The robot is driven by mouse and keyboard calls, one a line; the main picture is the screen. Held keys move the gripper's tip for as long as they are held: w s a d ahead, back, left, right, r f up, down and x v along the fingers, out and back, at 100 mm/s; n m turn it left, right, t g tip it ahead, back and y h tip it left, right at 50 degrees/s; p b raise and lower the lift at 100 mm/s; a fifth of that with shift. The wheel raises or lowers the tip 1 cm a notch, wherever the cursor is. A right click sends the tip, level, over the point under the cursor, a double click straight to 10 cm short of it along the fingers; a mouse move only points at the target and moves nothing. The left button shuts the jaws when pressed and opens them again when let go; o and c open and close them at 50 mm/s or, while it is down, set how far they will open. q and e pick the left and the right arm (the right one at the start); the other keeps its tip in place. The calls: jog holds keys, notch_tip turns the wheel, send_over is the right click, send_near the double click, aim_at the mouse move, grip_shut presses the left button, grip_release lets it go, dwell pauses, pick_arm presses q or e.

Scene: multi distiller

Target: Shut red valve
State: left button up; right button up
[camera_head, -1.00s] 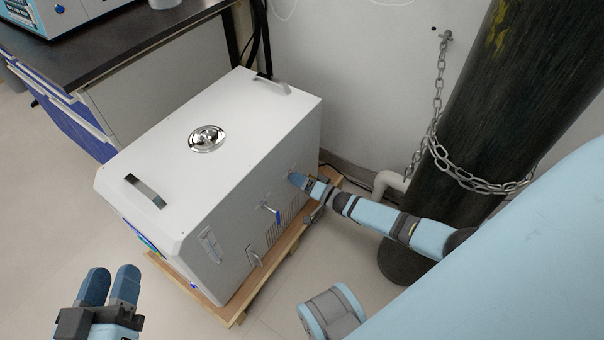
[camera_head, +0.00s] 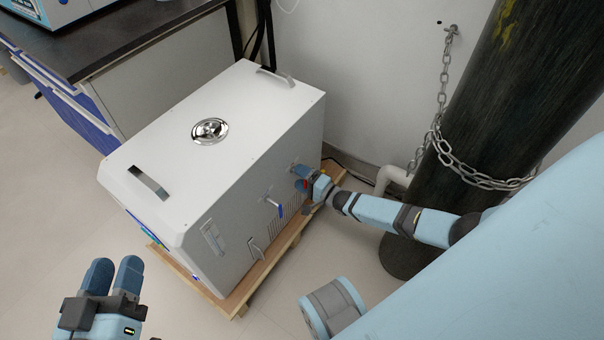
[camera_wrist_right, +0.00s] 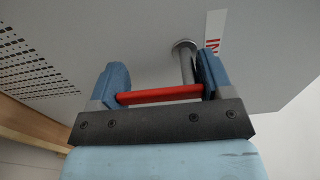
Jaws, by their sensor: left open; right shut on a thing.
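The red valve has a red bar handle (camera_wrist_right: 160,94) on a metal stem that comes out of the white machine's side panel. In the right wrist view the handle lies crosswise between the two blue fingers of my right gripper (camera_wrist_right: 160,85), which is shut on it. In the head view my right gripper (camera_head: 302,178) is at the machine's right side, and only a small bit of red shows there. My left gripper (camera_head: 114,264) is open and empty at the lower left, apart from the machine.
The white machine (camera_head: 225,170) stands on a wooden pallet (camera_head: 235,302). A blue-handled valve (camera_head: 279,210) sticks out of the same side panel. A dark chained cylinder (camera_head: 440,160) stands at the right, and a dark-topped bench (camera_head: 140,38) at the back left. Floor is clear at the left.

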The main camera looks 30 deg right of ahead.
dwell(0.4)
jog(key=o, duration=0.9)
pick_arm(q)
jog(key=r+p, duration=0.1)
jog(key=r, duration=0.1)
jog(key=r+t+p, duration=0.2)
jog(key=r, duration=0.1)
jog(key=shift+s+a+r+n+p, duration=0.1)
jog(key=shift+a+r+n+p, duration=0.2)
jog(key=shift+p, duration=0.1)
pick_arm(e)
jog(key=v, duration=1.4)
jog(key=shift+a, duration=0.15)
